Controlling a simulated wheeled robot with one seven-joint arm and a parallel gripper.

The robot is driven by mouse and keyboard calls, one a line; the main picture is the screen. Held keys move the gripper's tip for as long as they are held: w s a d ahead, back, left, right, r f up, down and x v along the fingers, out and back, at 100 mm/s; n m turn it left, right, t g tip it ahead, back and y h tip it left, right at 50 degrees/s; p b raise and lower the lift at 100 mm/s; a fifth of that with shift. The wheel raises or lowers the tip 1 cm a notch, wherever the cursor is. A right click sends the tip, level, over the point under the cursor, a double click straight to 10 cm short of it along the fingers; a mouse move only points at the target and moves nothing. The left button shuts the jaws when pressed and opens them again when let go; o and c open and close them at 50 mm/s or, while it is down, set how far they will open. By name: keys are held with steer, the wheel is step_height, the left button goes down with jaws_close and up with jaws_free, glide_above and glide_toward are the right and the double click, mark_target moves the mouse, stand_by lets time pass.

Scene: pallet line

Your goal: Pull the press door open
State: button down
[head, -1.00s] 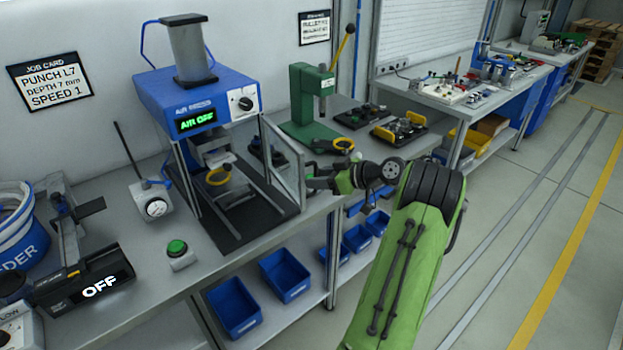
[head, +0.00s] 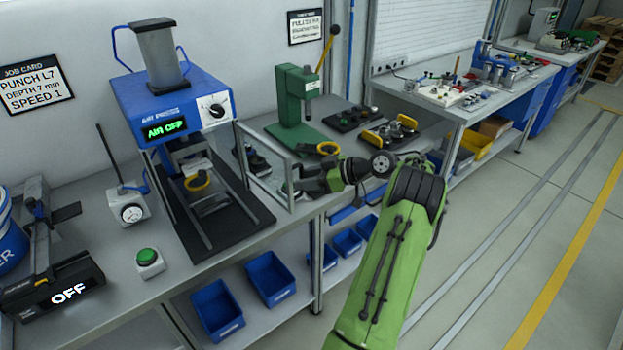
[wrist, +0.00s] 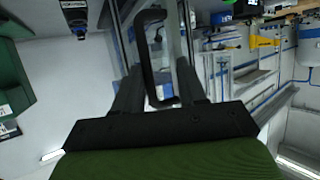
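The press (head: 172,105) is blue, with a green "AIR OFF" display, and stands on the bench in the head view. Its clear, framed door (head: 265,170) stands ajar at the press's right side, angled outward. My gripper (head: 293,187) is at the door's outer edge. In the wrist view, a black U-shaped door handle (wrist: 146,55) lies between the two fingers of my gripper (wrist: 162,80), closer to the left finger. The fingers are spread, with a visible gap to the right of the handle bar. Whether the left finger touches the handle is unclear.
Blue bins (head: 270,280) are on the shelf below. The floor at right is clear.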

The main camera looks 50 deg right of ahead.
steer(key=c, duration=1.1)
jaws_free()
steer(key=shift+w+a+r, duration=0.1)
steer(key=shift+w+r, duration=0.3)
steer(key=shift+w, duration=0.45)
steer(key=o, duration=0.4)
steer(key=shift+w+a, duration=0.1)
steer(key=shift+w, duration=0.15)
steer(key=shift+s, duration=0.25)
steer(key=shift+c, duration=0.4)
steer(key=p+v, duration=0.5)
steer(key=v, duration=1)
steer(key=shift+s+f, duration=0.1)
steer(key=shift+s, duration=0.1)
steer(key=c, duration=0.4)
steer(key=shift+s+f, duration=0.15)
steer(key=shift+s, duration=0.1)
